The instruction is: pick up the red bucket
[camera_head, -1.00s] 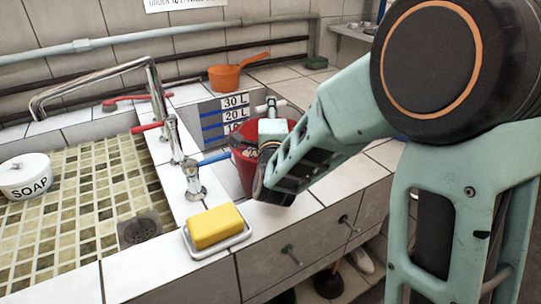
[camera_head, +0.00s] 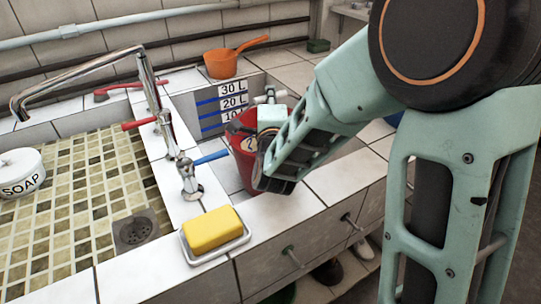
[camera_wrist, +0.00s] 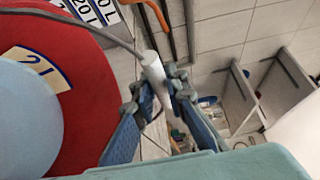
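The red bucket (camera_head: 240,172) stands in the recess beside the taps, partly hidden behind my arm. In the head view my gripper (camera_head: 270,99) is above the bucket's rim; the fingers are small there.
A yellow soap bar (camera_head: 210,229) lies on a white dish at the counter's front edge. Taps with a blue handle (camera_head: 211,157) and a red handle (camera_head: 139,124) stand left of the bucket. An orange pan (camera_head: 222,64) sits behind. A white soap pot (camera_head: 21,172) is far left.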

